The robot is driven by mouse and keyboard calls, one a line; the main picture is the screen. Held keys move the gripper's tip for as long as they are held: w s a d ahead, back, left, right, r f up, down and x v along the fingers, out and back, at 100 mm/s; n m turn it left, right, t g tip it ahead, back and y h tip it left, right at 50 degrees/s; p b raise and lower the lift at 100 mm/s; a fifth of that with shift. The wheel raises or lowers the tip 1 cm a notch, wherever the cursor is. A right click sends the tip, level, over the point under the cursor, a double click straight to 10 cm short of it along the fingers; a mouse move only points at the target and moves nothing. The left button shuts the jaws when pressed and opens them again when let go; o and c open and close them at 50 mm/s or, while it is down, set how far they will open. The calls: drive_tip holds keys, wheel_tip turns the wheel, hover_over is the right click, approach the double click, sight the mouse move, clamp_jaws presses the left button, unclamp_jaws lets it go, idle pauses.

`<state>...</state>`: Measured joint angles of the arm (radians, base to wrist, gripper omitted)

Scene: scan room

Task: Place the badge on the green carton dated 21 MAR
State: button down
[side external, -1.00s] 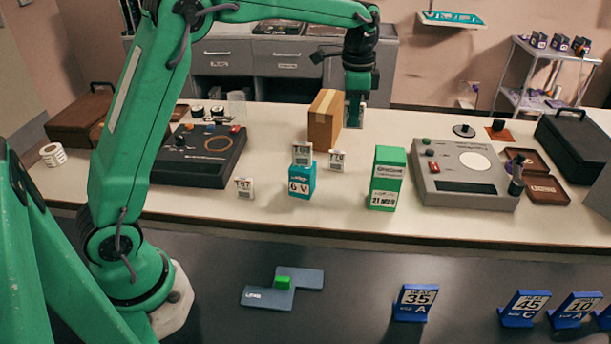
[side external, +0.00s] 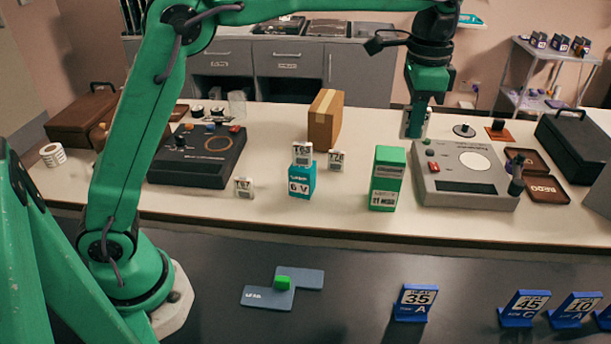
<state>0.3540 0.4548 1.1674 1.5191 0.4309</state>
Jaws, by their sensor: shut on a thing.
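The green carton (side external: 386,180) stands upright on the cream counter, right of the middle, with a white date label on its front. My gripper (side external: 415,128) is above the counter, behind and to the right of the carton, pointing down and apart from it. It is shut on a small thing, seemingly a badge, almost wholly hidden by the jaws. White tags like badges stand elsewhere: one (side external: 302,153) on top of a teal carton (side external: 301,182), one (side external: 337,160) behind it, and one (side external: 244,187) to its left. The green carton's top looks bare.
A brown box (side external: 325,118) stands behind the teal carton. A grey device (side external: 465,175) is close to the green carton's right. A black device (side external: 197,157) is at left. Blue number stands (side external: 415,302) and a grey-blue plate (side external: 267,299) are on the dark front surface.

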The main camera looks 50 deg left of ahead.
drive_tip(key=w+a+f, duration=0.2)
drive_tip(key=a, duration=0.1)
drive_tip(key=w+a+f, duration=0.2)
drive_tip(key=w+a, duration=0.1)
drive_tip(key=w+a+f, duration=0.2)
drive_tip(key=f, duration=0.1)
drive_tip(key=shift+w+a, duration=0.2)
drive_tip(key=shift+a, duration=0.2)
drive_tip(key=shift+f, duration=1.95)
drive_tip(key=shift+f, duration=0.15)
drive_tip(key=c, duration=1.5)
unclamp_jaws()
drive_tip(key=shift+o, duration=0.2)
wheel_tip(320, 180, up, 12)
drive_tip(key=shift+r, duration=0.2)
